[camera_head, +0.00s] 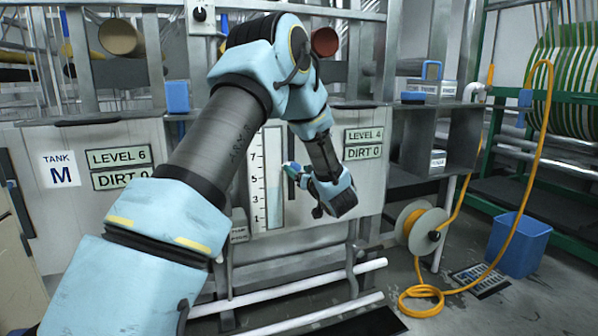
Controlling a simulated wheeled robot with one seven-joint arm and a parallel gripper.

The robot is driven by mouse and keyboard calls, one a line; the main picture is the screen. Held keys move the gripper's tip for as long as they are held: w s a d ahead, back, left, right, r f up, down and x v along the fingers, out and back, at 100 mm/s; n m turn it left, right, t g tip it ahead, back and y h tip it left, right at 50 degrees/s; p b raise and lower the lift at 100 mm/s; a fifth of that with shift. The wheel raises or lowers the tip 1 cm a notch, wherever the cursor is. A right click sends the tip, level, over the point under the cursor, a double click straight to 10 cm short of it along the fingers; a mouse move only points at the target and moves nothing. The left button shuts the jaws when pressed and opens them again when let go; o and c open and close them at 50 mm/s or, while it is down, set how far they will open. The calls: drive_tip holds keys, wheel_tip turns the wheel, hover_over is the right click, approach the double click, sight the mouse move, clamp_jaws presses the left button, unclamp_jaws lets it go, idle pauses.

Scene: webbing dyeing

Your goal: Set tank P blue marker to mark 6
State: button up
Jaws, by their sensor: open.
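A tank front (225,160) with a white number scale (257,190) and an upright gauge window (273,150) stands ahead of me. Its visible numbers run from 1 at the bottom to 7 near the top. My arm covers any tank letter there, so I cannot read a P. The window looks pale blue in its lower part. My gripper (297,173) is open in front of the tank, just right of the window. A small blue-green piece shows by its tips. I cannot tell whether it is the blue marker or whether the gripper touches it.
Panels reading LEVEL 4 (363,135) and DIRT 0 (363,152) are right of the gripper. Tank M's label (60,168) is at left. White pipes (300,290) run low in front.

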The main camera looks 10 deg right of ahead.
drive_tip(key=s+d, duration=0.2)
drive_tip(key=s, duration=0.8)
drive_tip(key=shift+s, duration=0.3)
drive_tip(key=a+f+m+g+h, duration=0.25)
drive_tip(key=a+g+h, duration=0.4)
drive_tip(key=a, duration=0.45)
drive_tip(key=s+a+f+n+g+y, duration=0.1)
drive_tip(key=s+a+f+g+y, duration=0.25)
drive_tip(key=s+a+g, duration=1.15)
drive_tip(key=s+a+r+t+p, duration=0.1)
drive_tip(key=s+r+t+p, duration=0.1)
drive_tip(key=r+p, duration=0.6)
drive_tip(key=s+a+r+t+p, duration=0.2)
drive_tip(key=r+t+p, duration=0.1)
drive_tip(key=r+p, duration=0.5)
drive_tip(key=shift+s+r+p, duration=0.35)
drive_tip(key=shift+p, duration=0.35)
drive_tip(key=shift+a, duration=0.1)
